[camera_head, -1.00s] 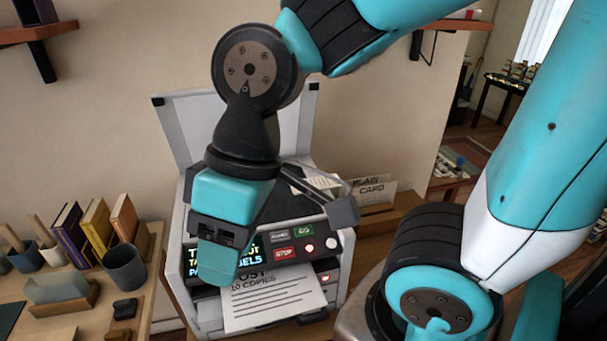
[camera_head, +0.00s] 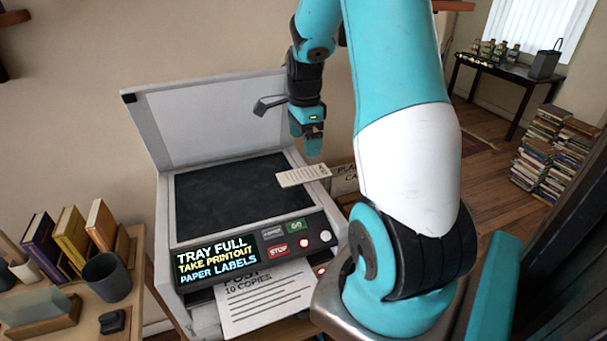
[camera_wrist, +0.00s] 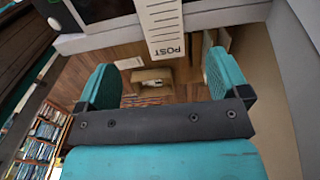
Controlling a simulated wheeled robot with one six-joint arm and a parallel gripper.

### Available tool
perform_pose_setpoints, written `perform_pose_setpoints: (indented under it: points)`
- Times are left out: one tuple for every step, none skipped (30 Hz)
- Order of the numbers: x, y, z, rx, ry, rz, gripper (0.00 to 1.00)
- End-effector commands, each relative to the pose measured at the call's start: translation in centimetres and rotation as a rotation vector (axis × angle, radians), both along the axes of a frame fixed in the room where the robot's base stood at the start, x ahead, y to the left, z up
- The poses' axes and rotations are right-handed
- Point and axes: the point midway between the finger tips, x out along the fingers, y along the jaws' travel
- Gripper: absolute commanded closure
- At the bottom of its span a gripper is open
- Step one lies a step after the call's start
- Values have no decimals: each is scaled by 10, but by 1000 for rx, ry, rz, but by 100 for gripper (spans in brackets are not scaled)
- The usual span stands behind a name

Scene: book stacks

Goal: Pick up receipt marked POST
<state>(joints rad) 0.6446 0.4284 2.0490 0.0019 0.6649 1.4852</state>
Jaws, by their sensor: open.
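The receipt marked POST (camera_head: 303,176) is a small white slip with printed lines. It lies on the right edge of the copier glass, its end jutting past the edge. In the wrist view the receipt (camera_wrist: 163,28) shows at the top centre, with its POST end nearest my gripper. My gripper (camera_head: 308,142) is above and behind the receipt in the head view. In the wrist view my gripper (camera_wrist: 161,78) is open and empty, the receipt lying ahead between the lines of its fingers, apart from them.
The copier (camera_head: 225,200) has its lid raised behind the glass. Its display reads TRAY FULL, TAKE PRINTOUT, PAPER LABELS. A larger sheet (camera_head: 265,300), headed 10 COPIES, lies in the output tray. A PLAIN CARD holder (camera_head: 344,180) stands at right. Books and a grey cup (camera_head: 107,277) are at left.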

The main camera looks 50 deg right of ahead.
Motion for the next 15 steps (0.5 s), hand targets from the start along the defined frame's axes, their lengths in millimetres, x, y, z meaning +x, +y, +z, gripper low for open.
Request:
perform_pose_setpoints:
  points:
    - [0,1,-8,5,5,3,6]
    - [0,2,-14,4,5,4,6]
    - [-1,2,-21,4,5,5,6]
    - [0,2,-25,4,4,5,6]
    - [0,2,-29,4,4,6,6]
    - [1,2,-33,2,2,7,6]
    - [1,2,-35,2,1,7,6]
    - [1,2,-38,2,1,8,6]
    - [1,2,-40,1,0,8,6]
    - [1,2,-41,1,0,9,6]
    - [1,2,-43,2,1,9,6]
    - [1,2,-47,3,1,9,6]
    - [1,2,-50,4,2,9,6]
    - [1,2,-54,4,3,9,6]
    - [2,1,-60,4,3,10,6]
